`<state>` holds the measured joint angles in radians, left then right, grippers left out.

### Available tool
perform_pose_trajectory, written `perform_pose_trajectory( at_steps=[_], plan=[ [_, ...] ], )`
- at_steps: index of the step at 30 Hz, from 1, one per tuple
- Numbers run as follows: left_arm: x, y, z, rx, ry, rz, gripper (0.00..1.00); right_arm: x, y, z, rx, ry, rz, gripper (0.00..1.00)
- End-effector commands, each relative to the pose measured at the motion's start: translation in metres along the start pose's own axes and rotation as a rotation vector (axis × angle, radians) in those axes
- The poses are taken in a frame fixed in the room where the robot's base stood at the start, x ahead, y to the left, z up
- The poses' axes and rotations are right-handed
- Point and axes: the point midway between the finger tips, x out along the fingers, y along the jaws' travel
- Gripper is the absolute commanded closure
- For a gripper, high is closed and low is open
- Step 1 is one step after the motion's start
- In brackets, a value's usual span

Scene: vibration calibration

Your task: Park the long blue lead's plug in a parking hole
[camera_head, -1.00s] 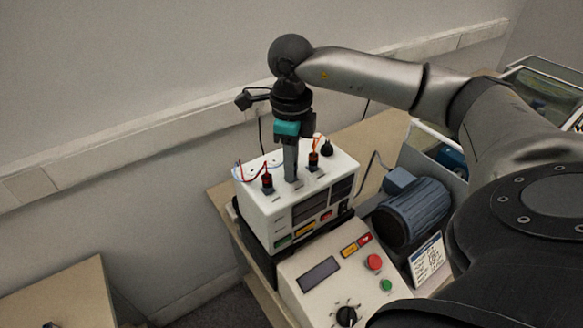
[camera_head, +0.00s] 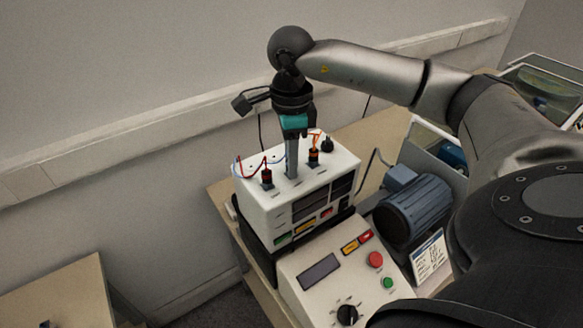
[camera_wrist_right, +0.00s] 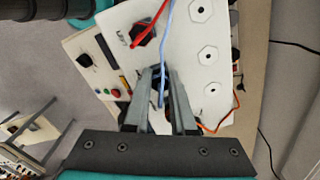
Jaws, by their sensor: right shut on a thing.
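My right gripper (camera_head: 291,175) points down at the top of the white instrument box (camera_head: 270,211). Its fingers are shut on the blue lead's plug, which the fingers mostly hide. In the right wrist view the blue lead (camera_wrist_right: 168,35) runs up from between the fingertips (camera_wrist_right: 158,75). Several pale hexagonal holes, such as one parking hole (camera_wrist_right: 208,55), lie in a row to the right of the fingers there. I cannot tell whether the plug touches the box top. My left gripper is not in view.
A red lead's plug (camera_head: 267,177) and an orange lead's plug (camera_head: 313,158) stand in the box top on either side of the gripper. A black knob (camera_head: 327,145) is behind. A control panel (camera_head: 318,273) and blue motor (camera_head: 415,208) stand in front and right.

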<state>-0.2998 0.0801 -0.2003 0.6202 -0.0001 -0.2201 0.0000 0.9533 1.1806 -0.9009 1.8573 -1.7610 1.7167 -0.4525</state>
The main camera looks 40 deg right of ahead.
Motion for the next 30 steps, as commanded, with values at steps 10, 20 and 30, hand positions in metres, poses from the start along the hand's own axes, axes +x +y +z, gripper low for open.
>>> perform_pose_trajectory(
  at_steps=[10, 20, 30],
  plan=[
    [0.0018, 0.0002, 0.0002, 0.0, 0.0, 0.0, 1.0, -0.0008, -0.0004, 0.0004, -0.074, -0.002, -0.002, 1.0],
    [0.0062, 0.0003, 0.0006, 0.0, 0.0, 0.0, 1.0, 0.0, -0.0005, 0.0004, -0.207, -0.002, -0.002, 1.0],
    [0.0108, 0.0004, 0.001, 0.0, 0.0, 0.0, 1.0, -0.0007, -0.0004, 0.0005, -0.417, -0.002, -0.002, 1.0]
  ],
)
